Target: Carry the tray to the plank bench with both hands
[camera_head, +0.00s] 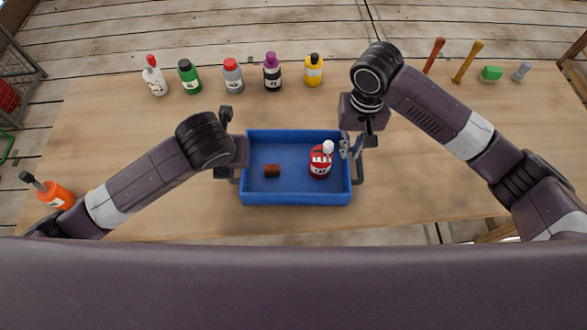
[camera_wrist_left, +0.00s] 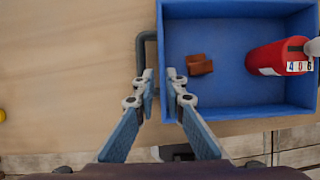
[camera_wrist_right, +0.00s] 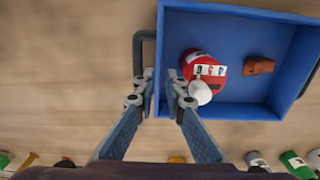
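The blue tray (camera_head: 297,198) sits on the wooden table, with a grey handle at each short end. It holds a red bottle (camera_head: 320,163) with a white cap and a small brown piece (camera_head: 271,171). My left gripper (camera_wrist_left: 160,76) is at the tray's left end, its fingers apart on either side of the wall line near the handle (camera_wrist_left: 141,50). My right gripper (camera_wrist_right: 160,76) is at the other end, fingers apart in the same way, beside the handle (camera_head: 359,170). Contact with the tray cannot be told. I cannot identify the plank bench.
On the wooden table (camera_head: 425,195), several bottles stand along the far edge, among them a green one (camera_head: 189,78) and a yellow one (camera_head: 313,71). An orange bottle (camera_head: 56,194) is at left.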

